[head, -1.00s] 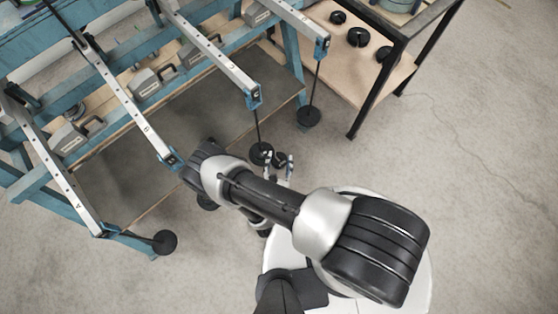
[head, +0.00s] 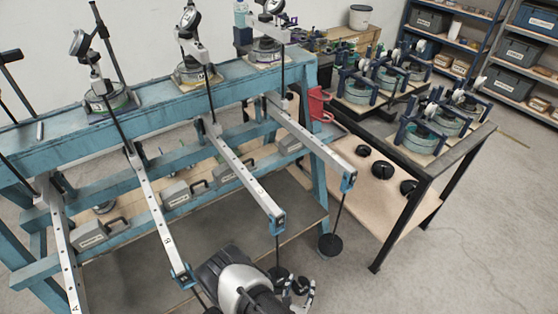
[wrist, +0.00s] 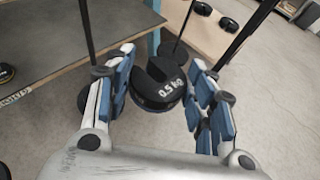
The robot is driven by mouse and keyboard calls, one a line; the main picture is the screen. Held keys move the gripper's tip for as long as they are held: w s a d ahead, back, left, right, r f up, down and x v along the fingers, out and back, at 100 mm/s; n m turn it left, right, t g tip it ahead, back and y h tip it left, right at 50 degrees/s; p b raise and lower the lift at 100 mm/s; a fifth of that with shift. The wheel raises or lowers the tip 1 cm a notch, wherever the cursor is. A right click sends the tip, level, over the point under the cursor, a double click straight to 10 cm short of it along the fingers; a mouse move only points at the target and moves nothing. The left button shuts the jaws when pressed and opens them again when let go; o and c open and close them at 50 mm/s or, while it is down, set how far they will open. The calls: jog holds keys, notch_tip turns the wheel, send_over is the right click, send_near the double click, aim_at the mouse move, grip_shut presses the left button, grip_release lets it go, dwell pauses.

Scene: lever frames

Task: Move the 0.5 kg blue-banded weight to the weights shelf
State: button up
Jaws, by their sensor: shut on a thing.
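The black slotted weight marked 0.5 kg (wrist: 158,88) sits between the blue-padded fingers of my gripper (wrist: 160,95) in the wrist view. My gripper is shut on it. In the head view my gripper (head: 298,288) is low at the bottom centre, close beside a hanging black weight (head: 278,273); the held weight is hard to make out there. The weights shelf (head: 398,212) is the wooden lower board of the black-legged table at right. Black weights (head: 382,169) lie on it.
The blue lever frame (head: 250,92) with long metal levers stands at left. Hanging rods with black discs (head: 330,246) are between my gripper and the shelf. The table's black front leg (head: 398,235) stands at the shelf's near corner. Floor to the right is clear.

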jog(key=w+d+r+m+g+h, duration=0.1)
jog(key=w+r+m+h, duration=0.15)
jog(key=r, duration=0.55)
jog(key=w+d+r+m+g+h, duration=0.1)
jog(key=w+r, duration=0.3)
jog(key=r, duration=0.5)
jog(key=w+d+r+m+h, duration=0.1)
jog(key=w+r, duration=0.3)
jog(key=r, duration=0.4)
jog(key=s+d+r+m+g+h, duration=0.1)
jog(key=d+r, duration=0.3)
jog(key=r, duration=0.6)
jog(key=shift+s+r+m+g+h, duration=0.15)
jog(key=shift+s+m+g+h, duration=0.15)
jog(key=shift+m+g+h, duration=0.25)
